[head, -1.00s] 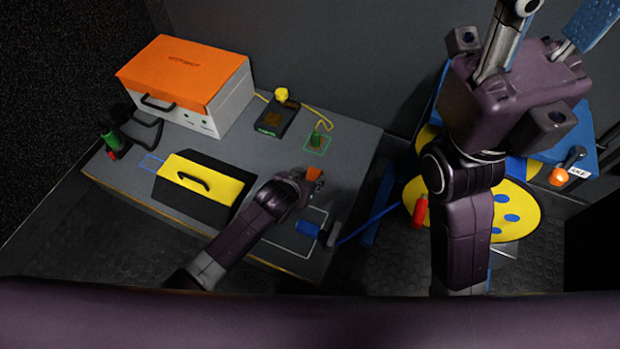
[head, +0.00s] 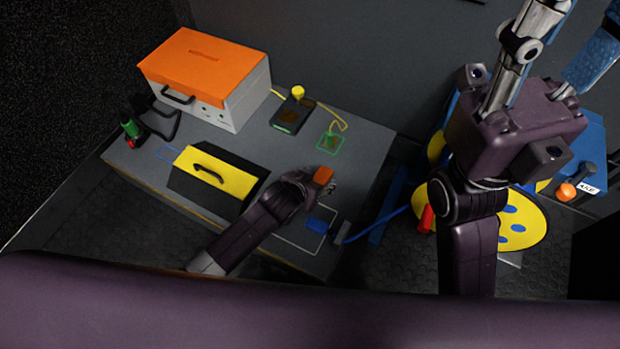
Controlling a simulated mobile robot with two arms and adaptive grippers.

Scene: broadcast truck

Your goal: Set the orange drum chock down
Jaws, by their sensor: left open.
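The orange drum chock (head: 324,175) is a small orange block over the right part of the grey worktop (head: 365,150). It lies at the fingertips of my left gripper (head: 318,188), which is open around or right beside it. The gripper and wrist hide its near side. I cannot tell whether the fingers touch it. My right gripper (head: 556,62) is close to the camera at the upper right, its fingers pointing up and partly cut off by the frame. I see nothing held in it.
A black-yellow case (head: 215,178) lies left of my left arm. An orange-lidded box (head: 205,75) stands behind it. A small dark device (head: 290,115), a green outlined square (head: 331,143) and a blue object (head: 318,226) are near the chock. A yellow disc (head: 525,222) is right of the worktop.

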